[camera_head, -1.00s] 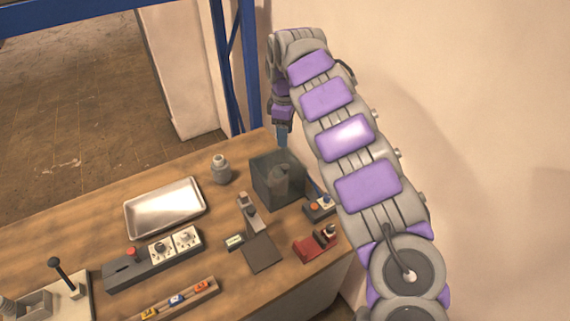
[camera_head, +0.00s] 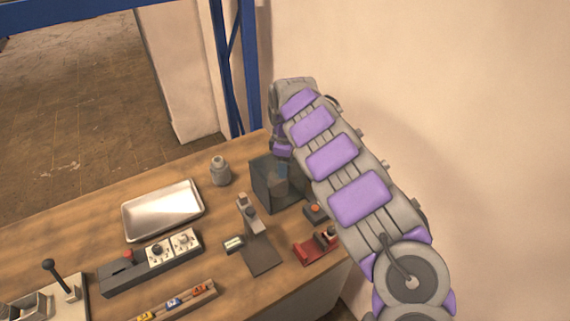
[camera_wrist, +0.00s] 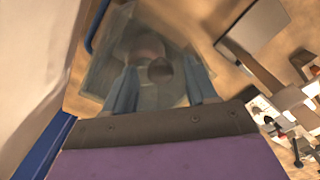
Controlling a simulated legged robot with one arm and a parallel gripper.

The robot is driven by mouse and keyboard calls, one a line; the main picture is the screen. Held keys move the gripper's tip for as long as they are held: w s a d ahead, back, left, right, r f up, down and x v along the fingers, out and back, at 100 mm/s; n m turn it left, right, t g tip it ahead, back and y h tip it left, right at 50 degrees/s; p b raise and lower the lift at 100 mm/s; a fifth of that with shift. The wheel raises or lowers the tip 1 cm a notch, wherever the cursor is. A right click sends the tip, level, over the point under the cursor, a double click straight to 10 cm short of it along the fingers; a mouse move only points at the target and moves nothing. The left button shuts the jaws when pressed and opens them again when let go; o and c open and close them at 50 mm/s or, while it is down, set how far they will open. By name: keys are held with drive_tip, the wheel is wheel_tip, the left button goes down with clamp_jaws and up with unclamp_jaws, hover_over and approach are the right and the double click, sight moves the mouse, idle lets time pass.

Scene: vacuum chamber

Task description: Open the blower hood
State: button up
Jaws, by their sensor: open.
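The blower hood (camera_head: 262,190) is a dark, see-through box on the wooden table's back right part. A rounded grey object shows dimly inside it. In the wrist view the hood (camera_wrist: 100,62) lies below and between my fingers. My gripper (camera_head: 278,172) points down at the hood, its bluish fingers overlapping the box in the head view. In the wrist view my gripper (camera_wrist: 160,88) is open with its two fingers apart and nothing held between them. I cannot tell whether the fingertips touch the hood or reach inside it.
A grey bottle-like part (camera_head: 220,171) and a metal tray (camera_head: 163,209) stand left of the hood. A dark stand (camera_head: 260,254), a red device (camera_head: 315,246) and a small button box (camera_head: 316,212) are in front. A blue post (camera_head: 243,70) and the wall are close behind.

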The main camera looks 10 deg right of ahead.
clamp_jaws()
idle(0.4)
drive_tip(key=shift+r, duration=0.1)
